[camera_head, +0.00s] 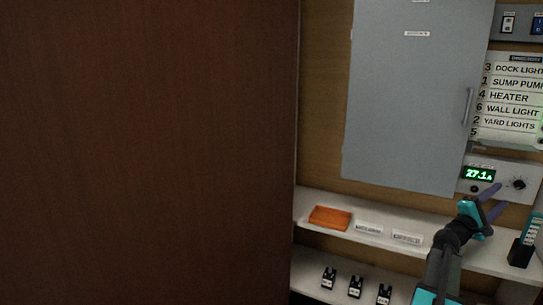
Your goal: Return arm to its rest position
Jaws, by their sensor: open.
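My gripper (492,202) is at the lower right, at the end of my arm, which reaches up from the bottom edge. Its two dark purple fingers are spread apart, with nothing visible between them. In the picture it lies just below the meter panel with the green 27.1 display (480,174) and in front of the upper shelf. I cannot tell whether it touches anything.
A brown panel (150,150) fills the left half. A grey cabinet door (415,95) with a handle hangs above the shelf (300,204). The shelf bears an orange tray (329,217), two pale labelled pieces and a teal-and-black device (525,240) right of my gripper. Small black breakers (355,286) stand below.

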